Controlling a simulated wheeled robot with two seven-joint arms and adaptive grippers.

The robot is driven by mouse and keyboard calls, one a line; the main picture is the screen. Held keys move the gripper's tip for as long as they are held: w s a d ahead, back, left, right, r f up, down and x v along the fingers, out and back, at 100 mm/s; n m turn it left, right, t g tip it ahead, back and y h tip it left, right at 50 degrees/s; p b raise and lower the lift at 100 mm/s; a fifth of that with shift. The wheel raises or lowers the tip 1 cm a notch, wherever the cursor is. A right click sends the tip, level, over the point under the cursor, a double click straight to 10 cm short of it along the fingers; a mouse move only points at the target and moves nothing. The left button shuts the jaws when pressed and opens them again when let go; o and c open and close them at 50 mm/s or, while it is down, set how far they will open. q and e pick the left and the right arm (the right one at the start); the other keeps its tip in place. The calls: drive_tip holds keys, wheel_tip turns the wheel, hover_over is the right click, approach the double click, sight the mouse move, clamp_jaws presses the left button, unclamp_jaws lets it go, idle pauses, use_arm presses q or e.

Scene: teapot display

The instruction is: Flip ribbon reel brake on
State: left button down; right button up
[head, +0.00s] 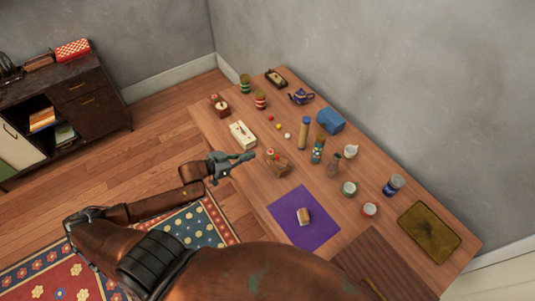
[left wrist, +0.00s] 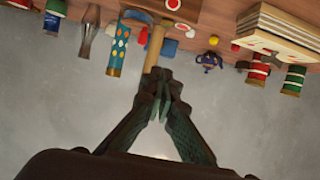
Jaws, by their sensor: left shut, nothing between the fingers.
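A small brown wooden piece with a red and white part (head: 278,163), likely the ribbon reel, sits on the table just right of my left gripper. A red and white disc, perhaps the same reel, is cut off at the top edge of the left wrist view (left wrist: 174,5). The brake lever is too small to make out. My left gripper (head: 251,156) reaches in over the table's left edge, its fingers shut and empty, apart from the reel as far as I can tell. The shut fingers also show in the left wrist view (left wrist: 160,98). My right gripper is not in view.
A white box (head: 243,135) stands just behind my left gripper. A patterned cylinder (head: 318,149), a tan cylinder (head: 304,133) and a glass bottle (head: 333,165) stand right of the reel. A purple mat (head: 290,205) lies in front. Grey walls bound the far side.

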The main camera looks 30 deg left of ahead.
use_arm(q)
hover_over(274, 155)
drive_tip(key=s+a, duration=0.1)
drive_tip(key=s, duration=0.2)
wheel_tip(274, 155, down, 3)
drive_tip(key=shift+s+a+f+b, duration=0.1)
drive_tip(key=shift+f+b, duration=0.25)
drive_tip(key=shift+f, duration=0.8)
drive_tip(key=shift+s+a+f+b, duration=0.1)
drive_tip(key=shift+f+b, duration=0.25)
drive_tip(key=shift+f, duration=0.8)
